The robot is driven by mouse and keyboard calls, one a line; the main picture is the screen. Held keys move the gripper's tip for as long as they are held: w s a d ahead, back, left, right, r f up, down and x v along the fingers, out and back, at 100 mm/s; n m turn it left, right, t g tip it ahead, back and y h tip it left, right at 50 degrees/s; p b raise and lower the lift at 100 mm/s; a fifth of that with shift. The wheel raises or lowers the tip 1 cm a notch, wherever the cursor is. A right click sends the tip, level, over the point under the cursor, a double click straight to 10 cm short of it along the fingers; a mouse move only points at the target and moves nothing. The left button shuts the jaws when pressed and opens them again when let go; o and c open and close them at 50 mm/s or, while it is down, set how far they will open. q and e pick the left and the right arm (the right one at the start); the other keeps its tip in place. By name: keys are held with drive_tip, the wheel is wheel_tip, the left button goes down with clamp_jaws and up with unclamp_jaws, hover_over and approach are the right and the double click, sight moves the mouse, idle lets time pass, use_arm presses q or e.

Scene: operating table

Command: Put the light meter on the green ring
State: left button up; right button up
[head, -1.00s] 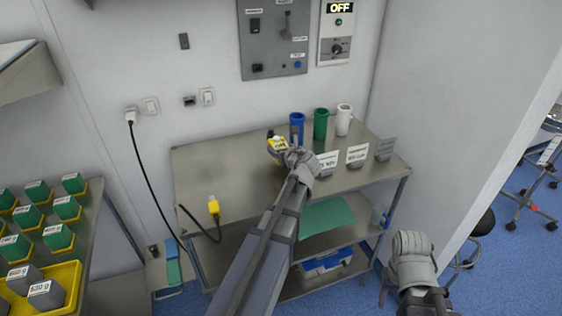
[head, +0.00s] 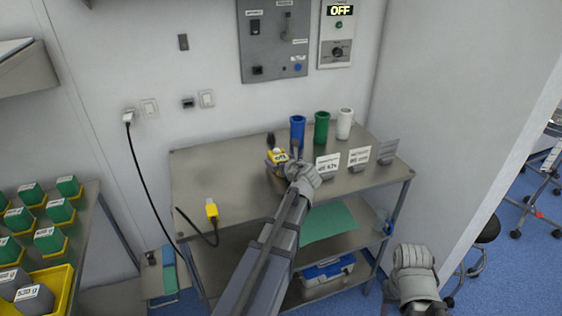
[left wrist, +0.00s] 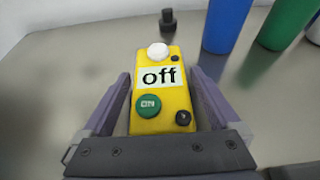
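The light meter (left wrist: 160,95) is a yellow box with a white dome, a display reading "off", a green ON button and a small black knob. In the head view the light meter (head: 277,157) is over the back middle of the metal table. I cannot make out a green ring.
Blue (head: 297,130), green (head: 321,127) and white (head: 345,123) cylinders stand at the table's back. Labelled stands (head: 358,156) are at its right. A small black object (left wrist: 168,20) stands behind the meter.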

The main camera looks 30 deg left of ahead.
use_arm(q)
drive_tip(key=shift+r+p, duration=0.3)
drive_tip(key=p+v, duration=0.4)
drive_tip(key=v, duration=0.6)
drive_tip(key=shift+s+d+r, duration=0.1)
drive_tip(key=shift+s+d, duration=0.05)
drive_tip(key=shift+s, duration=0.05)
drive_tip(key=shift+s+d+r, duration=0.2)
drive_tip(key=shift+s+d, duration=0.2)
drive_tip(key=shift+d, duration=0.1)
